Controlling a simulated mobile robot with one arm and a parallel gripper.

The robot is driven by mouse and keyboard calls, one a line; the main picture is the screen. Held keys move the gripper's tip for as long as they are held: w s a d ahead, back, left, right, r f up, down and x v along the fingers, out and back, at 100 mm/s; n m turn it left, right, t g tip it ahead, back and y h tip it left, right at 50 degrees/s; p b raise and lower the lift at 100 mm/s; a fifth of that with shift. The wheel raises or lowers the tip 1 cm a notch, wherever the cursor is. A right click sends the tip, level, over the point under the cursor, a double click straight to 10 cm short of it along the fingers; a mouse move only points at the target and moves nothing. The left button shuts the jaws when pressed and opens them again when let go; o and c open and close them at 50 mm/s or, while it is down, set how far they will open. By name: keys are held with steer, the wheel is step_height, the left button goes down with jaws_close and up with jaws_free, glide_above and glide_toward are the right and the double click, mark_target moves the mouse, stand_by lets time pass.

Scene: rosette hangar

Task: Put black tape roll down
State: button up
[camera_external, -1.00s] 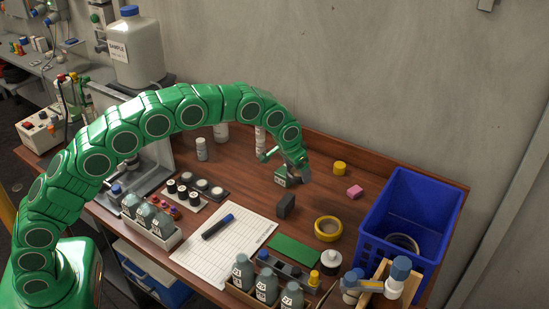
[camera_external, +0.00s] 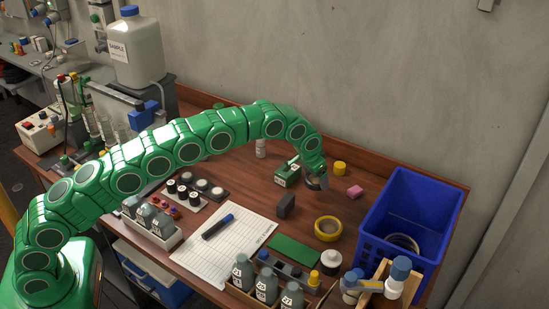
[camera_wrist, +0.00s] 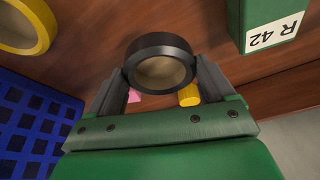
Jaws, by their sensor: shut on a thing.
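The black tape roll (camera_wrist: 160,47) is held between the two fingers of my gripper (camera_wrist: 164,70) in the wrist view. Its round opening faces the camera and wood shows beneath it. In the external view my gripper (camera_external: 316,180) points down over the back of the wooden table, just right of the green box (camera_external: 287,174). The dark roll is small there and mostly covered by the gripper. I cannot tell whether it touches the table.
A yellow cylinder (camera_external: 340,168) and a pink block (camera_external: 355,192) stand close to the right. A dark block (camera_external: 286,206), a yellow tape roll (camera_external: 328,229) and a green mat (camera_external: 294,249) lie in front. A blue basket (camera_external: 377,233) is at the right.

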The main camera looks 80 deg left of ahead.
mark_target(317, 182)
steer(key=shift+w+a+f, duration=0.1)
steer(key=shift+w+f, duration=0.3)
steer(key=shift+f, duration=0.15)
steer(key=shift+w+f, duration=0.1)
steer(key=shift+w, duration=0.05)
steer(key=shift+w+f, duration=0.15)
steer(key=shift+f, duration=1.6)
steer(key=o, duration=1)
steer(key=shift+f, duration=0.1)
